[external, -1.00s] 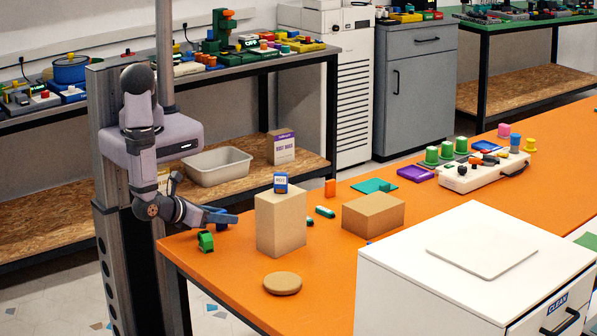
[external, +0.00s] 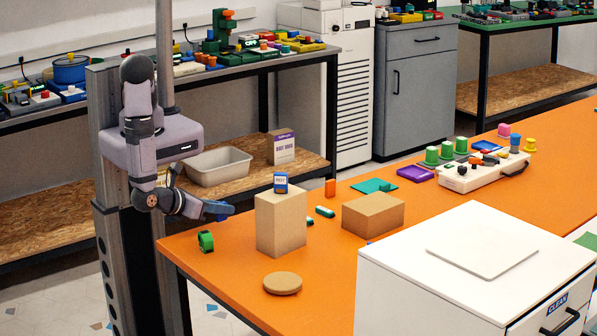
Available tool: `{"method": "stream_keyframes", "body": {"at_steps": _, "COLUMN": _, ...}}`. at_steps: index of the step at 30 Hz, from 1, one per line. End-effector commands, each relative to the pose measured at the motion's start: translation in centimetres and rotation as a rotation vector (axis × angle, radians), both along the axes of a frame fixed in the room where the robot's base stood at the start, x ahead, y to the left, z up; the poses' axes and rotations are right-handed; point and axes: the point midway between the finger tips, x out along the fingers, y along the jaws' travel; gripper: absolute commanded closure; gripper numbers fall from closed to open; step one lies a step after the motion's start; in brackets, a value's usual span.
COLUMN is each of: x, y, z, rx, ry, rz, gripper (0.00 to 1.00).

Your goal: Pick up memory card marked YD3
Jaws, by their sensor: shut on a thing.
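My gripper (external: 222,210) is at the left end of the orange table, raised a little above it. It is shut on a small blue thing (external: 217,207), mostly hidden by the fingers, with no readable marking. I cannot tell if this is the YD3 card. Another small blue and white card (external: 281,183) stands upright on top of a tall cardboard box (external: 281,222), right of my gripper. Its lettering is too small to read surely, but does not look like YD3.
A green thing (external: 205,241) stands on the table just below my gripper. A round brown disc (external: 282,283), a lower cardboard box (external: 373,214) and a white cabinet (external: 470,290) are further right. The orange table (external: 225,270) is bare at its front left.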

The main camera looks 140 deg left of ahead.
Motion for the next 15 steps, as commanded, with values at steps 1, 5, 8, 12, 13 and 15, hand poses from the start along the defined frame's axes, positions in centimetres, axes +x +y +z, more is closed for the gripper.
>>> {"method": "stream_keyframes", "body": {"at_steps": 1, "x": 0.0, "y": 0.0, "z": 0.6, "rx": -0.001, "ry": -0.002, "rz": 0.0, "gripper": 1.0}}
{"method": "stream_keyframes", "body": {"at_steps": 5, "x": 0.1, "y": 0.0, "z": 2.5, "rx": -0.002, "ry": -0.003, "rz": 0.0, "gripper": 1.0}}
{"method": "stream_keyframes", "body": {"at_steps": 8, "x": 0.0, "y": 0.0, "z": 3.9, "rx": -0.002, "ry": -0.003, "rz": 0.0, "gripper": 1.0}}
{"method": "stream_keyframes", "body": {"at_steps": 12, "x": 0.0, "y": 0.0, "z": 5.7, "rx": -0.001, "ry": -0.002, "rz": 0.0, "gripper": 1.0}}
{"method": "stream_keyframes", "body": {"at_steps": 13, "x": 0.0, "y": 0.0, "z": 6.0, "rx": -0.001, "ry": -0.002, "rz": 0.0, "gripper": 1.0}}
{"method": "stream_keyframes", "body": {"at_steps": 15, "x": 0.0, "y": 0.0, "z": 6.6, "rx": -0.001, "ry": -0.002, "rz": 0.0, "gripper": 1.0}}
